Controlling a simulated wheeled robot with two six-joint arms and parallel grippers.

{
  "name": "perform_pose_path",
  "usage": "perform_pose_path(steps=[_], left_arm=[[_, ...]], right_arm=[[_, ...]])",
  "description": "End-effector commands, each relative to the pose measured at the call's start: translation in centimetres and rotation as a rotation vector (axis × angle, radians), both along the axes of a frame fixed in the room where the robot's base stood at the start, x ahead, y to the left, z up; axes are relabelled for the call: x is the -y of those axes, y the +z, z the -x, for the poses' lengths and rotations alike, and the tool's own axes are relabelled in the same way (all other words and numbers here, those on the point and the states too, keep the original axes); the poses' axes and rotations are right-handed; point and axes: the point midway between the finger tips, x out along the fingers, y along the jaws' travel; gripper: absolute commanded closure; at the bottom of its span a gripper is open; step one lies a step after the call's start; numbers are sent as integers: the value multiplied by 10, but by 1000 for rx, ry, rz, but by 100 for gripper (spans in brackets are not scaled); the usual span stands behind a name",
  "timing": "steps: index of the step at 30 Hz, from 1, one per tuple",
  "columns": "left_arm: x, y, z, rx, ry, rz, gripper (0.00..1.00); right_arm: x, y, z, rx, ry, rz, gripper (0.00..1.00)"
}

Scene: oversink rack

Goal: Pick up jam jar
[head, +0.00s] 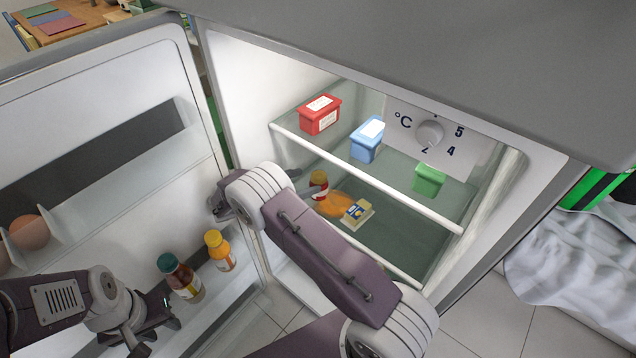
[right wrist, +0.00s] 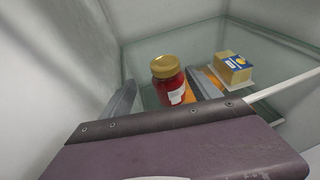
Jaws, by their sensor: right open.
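The jam jar (head: 319,184), red with a gold lid and a pale label, stands upright on the lower fridge shelf. In the right wrist view the jar (right wrist: 168,82) shows between and beyond the two finger tips of my right gripper (right wrist: 160,90), which is open and empty. I cannot tell whether the fingers reach around it. In the head view that gripper (head: 226,207) is at the fridge opening, left of the jar, partly hidden by my wrist. My left gripper (head: 150,325) is at the lower left beside the fridge door, with its fingers apart and empty.
Red (head: 320,115), blue (head: 367,140) and green (head: 429,179) tubs stand on the shelf above. Its front rail (head: 360,172) is an edge. Two bottles (head: 180,279) (head: 219,250) stand in the open door.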

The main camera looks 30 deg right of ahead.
Motion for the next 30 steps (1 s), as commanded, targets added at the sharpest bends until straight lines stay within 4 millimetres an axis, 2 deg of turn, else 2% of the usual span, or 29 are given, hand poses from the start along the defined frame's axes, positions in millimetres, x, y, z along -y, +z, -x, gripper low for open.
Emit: perform_pose_path(steps=[4, 10, 14, 19, 22, 30], left_arm=[[0, 0, 1, -1, 0, 0, 64], [0, -13, 1, -1, 0, 0, 64], [0, -14, 1, -1, 0, 0, 64], [0, -32, 1, -1, 0, 0, 64], [0, -35, 1, -1, 0, 0, 64], [0, -34, 1, -1, 0, 0, 64]], right_arm=[[4, 1, -1, 1, 0, 0, 29], [33, -10, -5, 2, -4, -2, 29], [39, -11, -7, 2, -1, -3, 29], [67, -24, -9, 3, -5, -5, 29], [80, -26, -12, 3, -4, -4, 29], [86, -24, -13, 2, 0, -5, 29]])
